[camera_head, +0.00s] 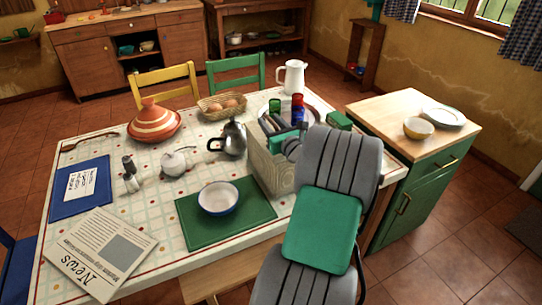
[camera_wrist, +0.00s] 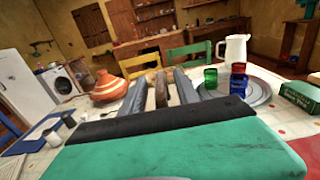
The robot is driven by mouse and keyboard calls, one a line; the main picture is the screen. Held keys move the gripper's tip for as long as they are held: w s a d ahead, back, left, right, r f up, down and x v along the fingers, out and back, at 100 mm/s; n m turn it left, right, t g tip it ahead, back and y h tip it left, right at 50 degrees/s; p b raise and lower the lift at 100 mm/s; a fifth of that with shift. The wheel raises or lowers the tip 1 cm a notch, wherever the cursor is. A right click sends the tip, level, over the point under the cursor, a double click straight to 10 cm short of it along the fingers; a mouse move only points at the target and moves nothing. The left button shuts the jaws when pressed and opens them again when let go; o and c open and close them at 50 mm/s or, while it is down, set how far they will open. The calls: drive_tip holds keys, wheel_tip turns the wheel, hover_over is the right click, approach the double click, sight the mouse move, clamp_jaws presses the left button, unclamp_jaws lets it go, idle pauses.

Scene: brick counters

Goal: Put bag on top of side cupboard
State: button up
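A cream patterned bag (camera_head: 258,166) stands upright on the right part of the table, partly hidden behind my grey and green arm. My gripper (camera_head: 270,123) is at the top of the bag, its grey fingers pointing away over it. In the wrist view my gripper (camera_wrist: 163,88) has its fingers apart, with a brown strip between them. I cannot tell whether this strip is part of the bag. The side cupboard (camera_head: 378,108), green with a pale wooden top, stands right of the table.
A yellow bowl (camera_head: 418,128) and white plates (camera_head: 443,116) occupy the right of the cupboard top; its left part is clear. Around the bag are a kettle (camera_head: 232,138), coloured glasses (camera_head: 298,108), a white jug (camera_head: 292,77) and a bowl (camera_head: 218,198) on a green mat.

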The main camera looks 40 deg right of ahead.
drive_tip(key=shift+w+d, duration=0.1)
drive_tip(key=shift+w, duration=0.1)
drive_tip(key=shift+s, duration=0.1)
drive_tip(key=shift+c, duration=0.3)
clamp_jaws()
idle(0.8)
drive_tip(key=shift+r, duration=0.1)
